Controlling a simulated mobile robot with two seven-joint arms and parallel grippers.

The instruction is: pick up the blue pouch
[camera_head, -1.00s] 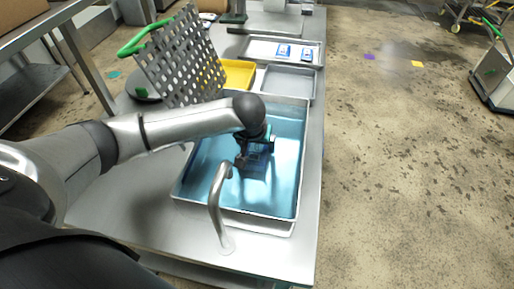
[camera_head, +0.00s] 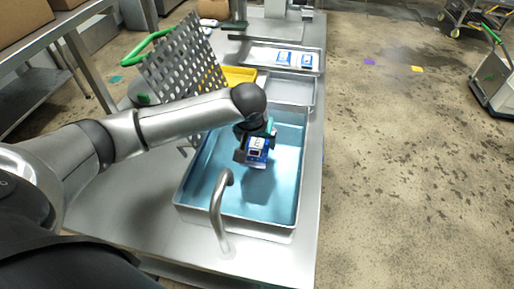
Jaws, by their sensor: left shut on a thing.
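The blue pouch (camera_head: 257,147), with a white label, hangs from my left gripper (camera_head: 256,136) over the water-filled basin (camera_head: 266,217). My left gripper is shut on its upper part and hides some of it. The pouch's lower end appears above the water, with a dark shadow below it. My right gripper is not in view.
A curved metal faucet (camera_head: 217,205) stands at the basin's near left. A perforated metal panel with a green handle (camera_head: 183,65) leans at the left. Behind are a yellow tray (camera_head: 240,74), an empty grey tray (camera_head: 291,90) and a tray with pouches (camera_head: 256,54).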

